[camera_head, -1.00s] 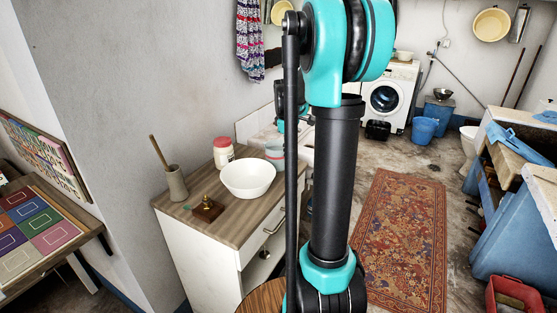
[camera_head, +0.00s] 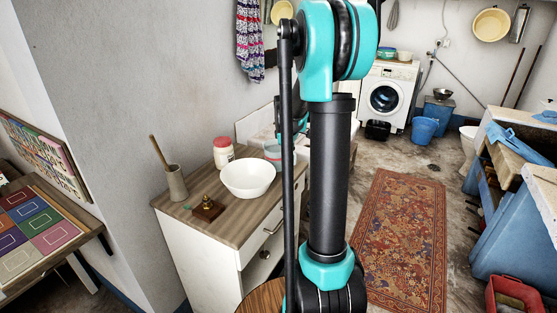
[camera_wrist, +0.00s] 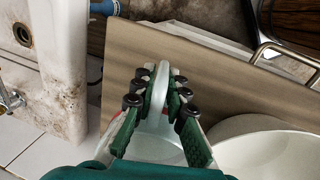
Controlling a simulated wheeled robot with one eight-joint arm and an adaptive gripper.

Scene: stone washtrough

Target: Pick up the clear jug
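The clear jug (camera_head: 272,151) shows as a pale greenish, translucent vessel at the back right of the wooden counter, partly hidden behind my arm. In the wrist view, the pale handle of the jug (camera_wrist: 161,88) stands between the two green-padded fingers of my gripper (camera_wrist: 161,92). The pads sit close against both sides of the handle, with no clear gap. The jug's body is mostly hidden below the fingers. I cannot tell whether its base rests on the counter. In the head view my arm hides most of the gripper.
A white bowl (camera_head: 248,178) stands beside the jug, close to my gripper's right in the wrist view. A red-lidded jar (camera_head: 223,152), a pestle in a mortar (camera_head: 174,177) and a small brass-and-wood item (camera_head: 207,208) share the counter (camera_head: 228,222). A washtrough (camera_wrist: 50,75) adjoins it.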

